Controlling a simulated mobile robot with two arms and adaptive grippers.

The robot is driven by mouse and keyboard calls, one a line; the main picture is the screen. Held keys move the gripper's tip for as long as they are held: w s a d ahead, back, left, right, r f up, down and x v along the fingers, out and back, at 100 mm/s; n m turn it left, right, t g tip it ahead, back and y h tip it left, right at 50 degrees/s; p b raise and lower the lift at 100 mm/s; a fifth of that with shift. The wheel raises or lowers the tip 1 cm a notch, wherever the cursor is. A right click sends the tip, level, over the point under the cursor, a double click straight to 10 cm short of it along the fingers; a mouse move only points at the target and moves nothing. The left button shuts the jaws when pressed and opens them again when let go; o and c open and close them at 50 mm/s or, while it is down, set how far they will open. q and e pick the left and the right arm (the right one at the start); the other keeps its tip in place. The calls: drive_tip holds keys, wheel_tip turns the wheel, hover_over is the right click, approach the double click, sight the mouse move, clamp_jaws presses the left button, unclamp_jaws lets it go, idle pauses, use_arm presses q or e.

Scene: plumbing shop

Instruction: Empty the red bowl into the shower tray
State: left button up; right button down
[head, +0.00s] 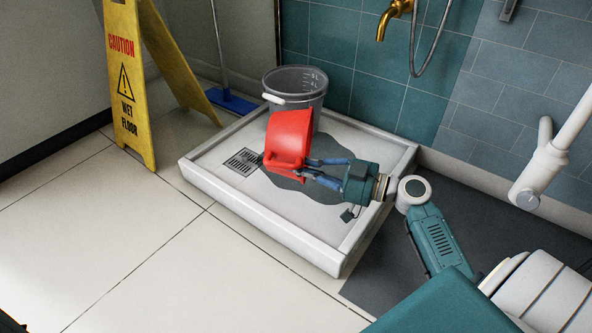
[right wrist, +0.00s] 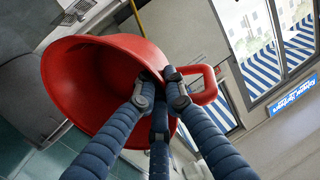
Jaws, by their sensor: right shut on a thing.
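The red bowl (head: 288,140) is tipped steeply on its side above the white shower tray (head: 310,245). It has a loop handle, seen in the right wrist view, where the bowl (right wrist: 75,85) fills the left half. My right gripper (head: 312,171) is shut on the bowl's handle side, its blue fingers (right wrist: 165,88) closed there. The part of the inside that shows is bare red; the rest is hidden. A dark grey patch (head: 300,187) lies on the tray floor under the bowl; I cannot tell whether it is water or shadow. My left gripper is not in view.
A grey bucket (head: 296,86) stands behind the bowl at the tray's back. A drain grate (head: 242,162) is left of the bowl. A yellow caution sign (head: 127,80) and a blue mop (head: 232,102) stand left. A white bar (head: 550,160) juts in at right. Front-left floor is clear.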

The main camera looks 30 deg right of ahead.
drive_tip(key=shift+s+d+f+t+b, duration=0.15)
drive_tip(key=shift+d+f+t+b, duration=0.15)
drive_tip(key=shift+b, duration=0.45)
drive_tip(key=shift+s+d+t+y, duration=0.3)
drive_tip(key=shift+d+t+y, duration=0.1)
drive_tip(key=shift+t, duration=0.1)
idle(1.2)
